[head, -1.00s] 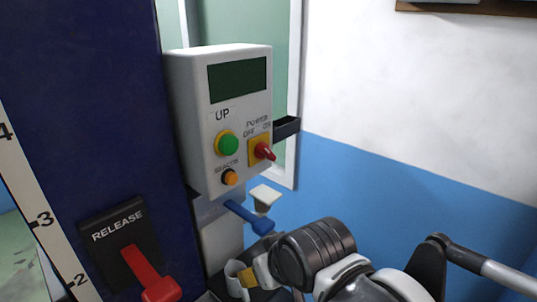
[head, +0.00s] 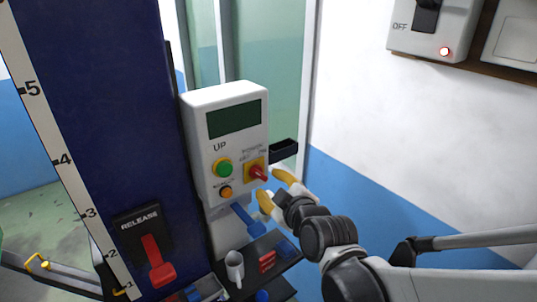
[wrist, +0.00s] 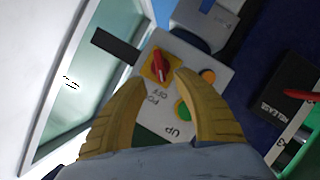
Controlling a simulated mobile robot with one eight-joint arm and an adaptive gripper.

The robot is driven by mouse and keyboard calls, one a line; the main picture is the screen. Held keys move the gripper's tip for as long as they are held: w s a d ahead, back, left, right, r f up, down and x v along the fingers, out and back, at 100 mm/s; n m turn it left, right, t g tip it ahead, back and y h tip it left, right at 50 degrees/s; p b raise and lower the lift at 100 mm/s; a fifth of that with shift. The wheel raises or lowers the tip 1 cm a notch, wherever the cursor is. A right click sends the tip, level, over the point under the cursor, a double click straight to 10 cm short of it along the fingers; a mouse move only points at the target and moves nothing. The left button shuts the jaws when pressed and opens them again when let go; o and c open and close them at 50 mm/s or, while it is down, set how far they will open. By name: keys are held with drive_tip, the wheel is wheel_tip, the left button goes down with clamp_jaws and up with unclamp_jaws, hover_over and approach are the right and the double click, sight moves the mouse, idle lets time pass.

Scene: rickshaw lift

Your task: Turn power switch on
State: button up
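The red power switch knob (head: 258,173) sits on a yellow plate on the front of the white control box (head: 202,112), under the POWER, OFF and ON labels. I cannot tell which label it points to. It also shows in the wrist view (wrist: 160,66), just beyond and between my fingertips. My gripper (head: 269,188) is open and empty, its two yellow fingers close to the knob on its right and lower side. In the wrist view my gripper (wrist: 160,80) has its fingers spread apart, and contact with the knob is not clear.
A red release lever (head: 157,260) is lower left. A wall switch (head: 426,18) marked OFF is upper right.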

sight(261, 176)
drive_tip(key=b+x, duration=0.1)
drive_tip(key=x, duration=0.7)
drive_tip(key=shift+w+f, duration=0.1)
drive_tip(key=shift+w, duration=0.1)
drive_tip(key=shift+c, duration=0.4)
drive_tip(key=shift+s, duration=0.1)
clamp_jaws()
